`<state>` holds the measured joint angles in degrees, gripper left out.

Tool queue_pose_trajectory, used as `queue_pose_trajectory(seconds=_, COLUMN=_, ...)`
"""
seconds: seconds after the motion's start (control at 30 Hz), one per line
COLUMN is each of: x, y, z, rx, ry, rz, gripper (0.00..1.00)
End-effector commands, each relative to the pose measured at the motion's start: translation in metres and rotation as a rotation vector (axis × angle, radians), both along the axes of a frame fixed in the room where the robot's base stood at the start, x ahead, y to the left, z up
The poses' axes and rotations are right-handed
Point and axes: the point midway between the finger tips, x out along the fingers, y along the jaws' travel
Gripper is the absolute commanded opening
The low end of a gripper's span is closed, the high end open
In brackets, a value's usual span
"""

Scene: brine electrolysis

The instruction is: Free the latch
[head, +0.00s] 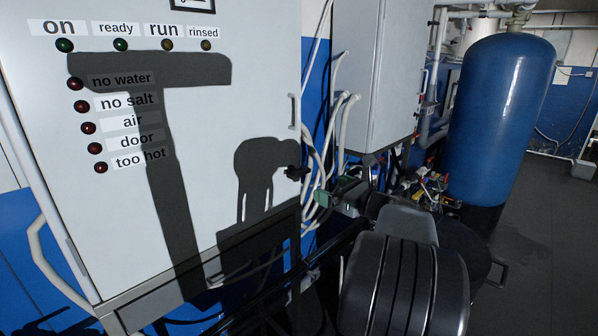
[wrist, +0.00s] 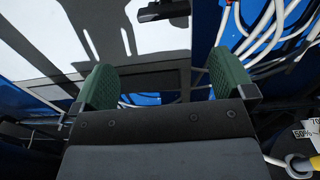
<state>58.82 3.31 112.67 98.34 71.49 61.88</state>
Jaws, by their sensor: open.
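The latch (head: 296,173) is a small dark piece at the right edge of the white cabinet door, below the door's grey handle (head: 293,111). A dark piece that looks like this latch (wrist: 163,11) shows at the top of the wrist view, ahead of my gripper and between the lines of its fingers. My gripper (head: 337,193) is just right of the latch and a little lower in the head view. In the wrist view its green pads (wrist: 164,84) stand wide apart with nothing between them. The latch's exact position cannot be told.
The white cabinet (head: 215,120) carries labelled lamps and my shadow. Pale hoses (head: 318,165) hang close beside the gripper. A grey cabinet (head: 378,75) and a blue tank (head: 497,115) stand to the right. Dark floor (head: 555,220) is clear at far right.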

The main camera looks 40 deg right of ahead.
Motion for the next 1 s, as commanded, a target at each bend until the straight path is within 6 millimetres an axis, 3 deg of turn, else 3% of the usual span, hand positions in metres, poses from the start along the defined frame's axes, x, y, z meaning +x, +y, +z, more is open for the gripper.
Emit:
queue_pose_trajectory(seconds=0.6, x=0.102, y=0.014, z=0.004, rx=0.02, ry=-0.012, rz=-0.011, gripper=1.0)
queue_pose_trajectory(seconds=0.8, x=0.122, y=0.017, z=0.004, rx=0.02, ry=-0.012, rz=-0.013, gripper=1.0)
queue_pose_trajectory(seconds=1.0, x=0.13, y=0.019, z=0.003, rx=0.019, ry=-0.013, rz=-0.012, gripper=1.0)
